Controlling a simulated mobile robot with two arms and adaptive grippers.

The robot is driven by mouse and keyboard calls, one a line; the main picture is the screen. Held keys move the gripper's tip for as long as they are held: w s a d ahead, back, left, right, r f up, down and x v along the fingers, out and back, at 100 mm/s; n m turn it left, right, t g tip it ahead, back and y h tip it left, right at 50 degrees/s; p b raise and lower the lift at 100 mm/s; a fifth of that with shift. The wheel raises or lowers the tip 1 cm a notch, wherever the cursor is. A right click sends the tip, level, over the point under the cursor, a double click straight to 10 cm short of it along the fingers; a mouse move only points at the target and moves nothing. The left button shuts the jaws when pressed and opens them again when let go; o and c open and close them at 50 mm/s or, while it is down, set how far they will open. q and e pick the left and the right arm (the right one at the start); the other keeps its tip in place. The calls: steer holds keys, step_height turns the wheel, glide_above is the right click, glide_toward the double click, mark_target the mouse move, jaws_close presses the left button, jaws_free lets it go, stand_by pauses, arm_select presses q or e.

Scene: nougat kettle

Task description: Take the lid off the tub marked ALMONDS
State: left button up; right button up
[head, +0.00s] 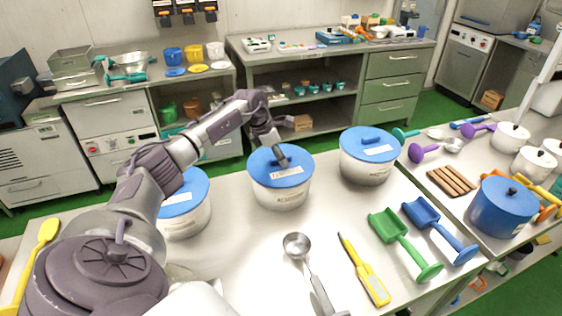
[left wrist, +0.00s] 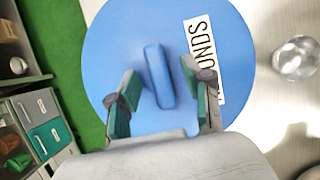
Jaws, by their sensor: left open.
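A blue bar handle (left wrist: 158,75) stands up on the lid. My left gripper (head: 276,156) is above this lid, fingers downward. In the left wrist view the open gripper (left wrist: 160,80) has one green-padded finger on each side of the handle, with gaps. My right gripper is not in view.
Blue-lidded tubs stand at left (head: 183,214) and right (head: 368,163). A metal scoop (head: 298,246), a yellow thermometer-like tool (head: 364,273), a green scoop (head: 395,234) and a blue scoop (head: 430,220) lie in front. A blue pot (head: 502,210) stands at right.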

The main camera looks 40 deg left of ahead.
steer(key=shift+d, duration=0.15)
arm_select(q)
jaws_close()
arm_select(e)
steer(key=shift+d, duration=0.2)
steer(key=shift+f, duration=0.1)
arm_select(q)
steer(key=shift+r+b, duration=0.4)
steer(key=shift+r, duration=0.2)
step_height(320, 180, up, 2)
steer(key=shift+r+b, duration=0.25)
steer(key=shift+b, duration=0.35)
steer(key=w+d+r, duration=0.3)
steer(key=d+r, duration=0.7)
steer(key=d, duration=0.1)
steer(key=shift+w+r, duration=0.2)
steer(key=shift+w, duration=0.05)
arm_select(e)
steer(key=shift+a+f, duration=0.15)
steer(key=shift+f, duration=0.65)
